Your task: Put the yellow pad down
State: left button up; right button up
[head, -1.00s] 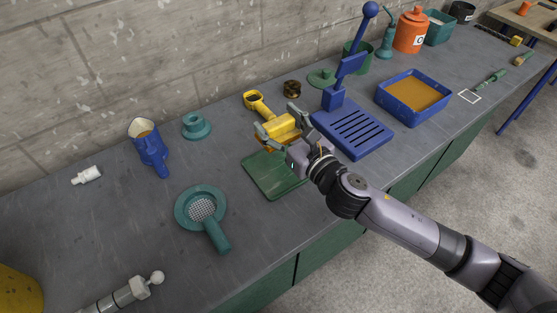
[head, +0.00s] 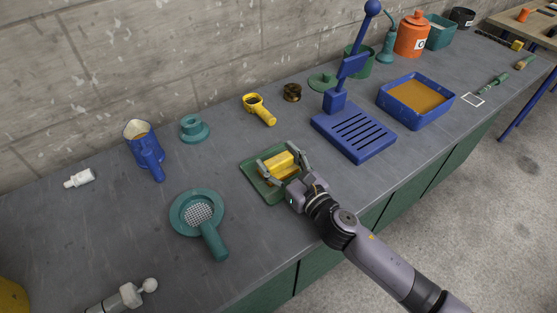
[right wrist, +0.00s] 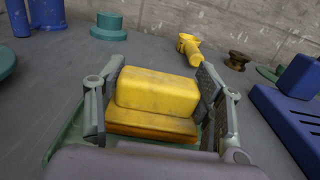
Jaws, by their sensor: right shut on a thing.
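The yellow pad (head: 277,163) is a block with a darker orange-yellow lower part. My right gripper (head: 280,157) is shut on it, with one finger on each side, as the right wrist view of the pad (right wrist: 157,92) also shows. The pad is over the flat green tray (head: 258,188), within its outline in the head view. The tray's edge also shows below the pad in the right wrist view. I cannot tell whether the pad touches the tray. My left gripper is not in view.
A yellow handled ring (head: 262,113) and a brown spool (head: 292,92) lie behind the tray. A blue lever press (head: 355,135) stands to its right. A teal strainer (head: 183,222) lies to its left. Bare grey bench separates them.

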jog(key=shift+f, duration=0.1)
jog(key=o, duration=1.3)
jog(key=shift+c, duration=0.2)
jog(key=shift+r, duration=0.2)
jog(key=b+v, duration=0.2)
jog(key=v, duration=0.9)
jog(key=shift+f, duration=0.2)
jog(key=shift+s+d+r, duration=0.15)
jog(key=shift+s+d, duration=0.15)
jog(key=shift+s, duration=0.15)
